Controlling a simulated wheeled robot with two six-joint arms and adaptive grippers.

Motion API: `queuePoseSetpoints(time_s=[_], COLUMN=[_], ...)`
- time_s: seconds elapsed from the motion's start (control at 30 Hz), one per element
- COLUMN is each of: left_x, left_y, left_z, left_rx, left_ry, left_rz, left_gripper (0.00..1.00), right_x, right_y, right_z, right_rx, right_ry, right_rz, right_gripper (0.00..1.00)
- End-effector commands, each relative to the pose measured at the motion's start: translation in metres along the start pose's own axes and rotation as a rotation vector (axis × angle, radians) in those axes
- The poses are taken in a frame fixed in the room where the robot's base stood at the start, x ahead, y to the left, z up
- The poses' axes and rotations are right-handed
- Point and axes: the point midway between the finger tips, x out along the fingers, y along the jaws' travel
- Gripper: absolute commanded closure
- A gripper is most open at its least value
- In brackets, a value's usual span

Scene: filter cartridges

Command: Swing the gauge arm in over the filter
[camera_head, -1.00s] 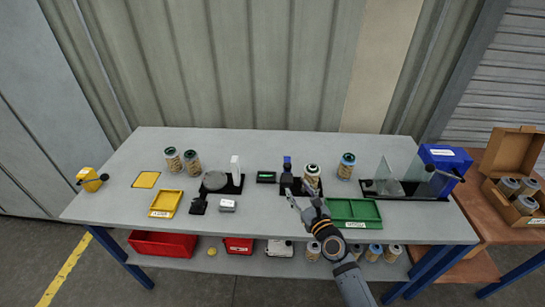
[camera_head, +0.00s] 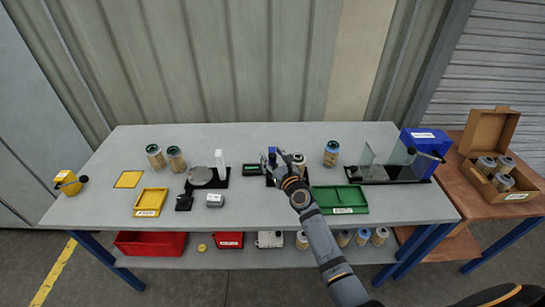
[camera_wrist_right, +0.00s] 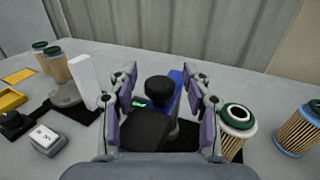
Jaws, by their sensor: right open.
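The gauge (camera_head: 272,150) stands on a black base at the middle of the table. In the right wrist view its blue part (camera_wrist_right: 177,82), a round black knob (camera_wrist_right: 159,90) and a dark block (camera_wrist_right: 148,130) show. The filter (camera_head: 299,159), pleated with a green-and-white top, stands just right of the gauge; it also shows in the right wrist view (camera_wrist_right: 238,120), outside the right finger. My right gripper (camera_head: 273,160) is open, its fingers on either side of the knob, with no clear contact. The gauge arm's far end is hard to make out. My left gripper is not in view.
A green tray (camera_head: 340,209) lies right of the gauge, with a blue-topped filter (camera_head: 331,153) behind it. A yellow tray (camera_head: 151,213) and two more filters sit further left. The front middle of the table is clear.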

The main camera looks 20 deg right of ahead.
Motion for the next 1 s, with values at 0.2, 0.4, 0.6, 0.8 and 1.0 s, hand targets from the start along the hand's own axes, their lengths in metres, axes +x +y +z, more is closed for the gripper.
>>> queuePoseSetpoints(time_s=[0.2,0.4,0.6,0.8,1.0], left_x=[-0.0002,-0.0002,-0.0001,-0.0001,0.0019], left_y=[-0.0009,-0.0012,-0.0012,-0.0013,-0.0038], left_z=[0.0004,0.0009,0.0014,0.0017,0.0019], left_rx=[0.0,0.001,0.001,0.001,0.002], left_ry=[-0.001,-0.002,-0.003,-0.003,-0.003], left_rz=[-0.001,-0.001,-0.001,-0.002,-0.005], left_gripper=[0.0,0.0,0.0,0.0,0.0], right_x=[-0.0001,-0.0003,-0.0004,-0.0005,-0.0035], right_y=[0.0,-0.0001,-0.0001,-0.0001,0.0012], right_z=[0.0002,0.0001,0.0,-0.0002,-0.0017], right_rx=[0.0,0.0,0.0,0.0,-0.001], right_ry=[0.0,0.0,0.0,0.0,0.002], right_rz=[0.0,0.0,0.0,0.0,0.014], right_gripper=[0.54,0.82,1.0,1.0,1.0])
